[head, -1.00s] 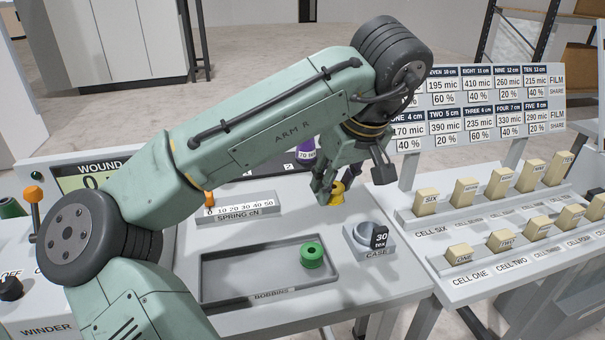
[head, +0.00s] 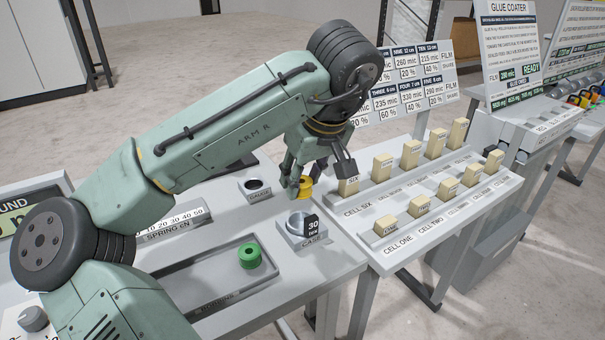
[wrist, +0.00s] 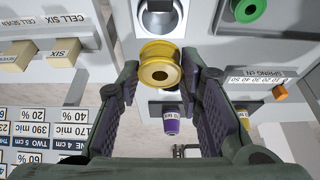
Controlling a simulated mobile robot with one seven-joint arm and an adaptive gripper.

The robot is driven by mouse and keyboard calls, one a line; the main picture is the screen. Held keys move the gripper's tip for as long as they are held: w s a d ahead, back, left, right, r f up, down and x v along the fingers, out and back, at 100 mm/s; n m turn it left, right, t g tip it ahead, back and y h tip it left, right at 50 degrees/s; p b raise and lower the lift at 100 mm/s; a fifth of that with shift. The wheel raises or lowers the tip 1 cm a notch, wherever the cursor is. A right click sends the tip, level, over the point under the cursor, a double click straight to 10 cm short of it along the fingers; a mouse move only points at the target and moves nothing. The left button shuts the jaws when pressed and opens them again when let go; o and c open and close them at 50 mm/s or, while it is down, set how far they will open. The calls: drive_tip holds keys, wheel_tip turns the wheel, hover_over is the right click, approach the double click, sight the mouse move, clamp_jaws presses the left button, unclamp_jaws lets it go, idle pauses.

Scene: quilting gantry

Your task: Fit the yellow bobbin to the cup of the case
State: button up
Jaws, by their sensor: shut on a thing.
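The yellow bobbin (head: 305,187) is held between the fingertips of my gripper (head: 300,182), above the bench. In the wrist view the bobbin (wrist: 160,68) shows its round flange and centre hole, with a finger of my gripper (wrist: 160,78) on each side. The case (head: 305,232) is a grey block with a round open cup and a dark "30 tex" tag. It stands just below and in front of the bobbin in the head view. The bobbin is apart from the cup.
A green bobbin (head: 250,255) sits in the bobbins tray (head: 178,268), left of the case. A gauge block (head: 256,188) stands behind. A purple spool (wrist: 171,121) shows in the wrist view. Cell racks with cream blocks (head: 388,226) stand to the right.

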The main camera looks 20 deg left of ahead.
sight(305, 197)
drive_tip(key=shift+f+b, duration=1.85)
drive_tip(key=shift+f, duration=1.1)
drive_tip(key=shift+p, duration=0.7)
drive_tip(key=shift+f+b, duration=0.6)
drive_tip(key=shift+f, duration=0.3)
drive_tip(key=o, duration=0.8)
drive_tip(key=shift+o, duration=0.2)
drive_tip(key=v, duration=1.2)
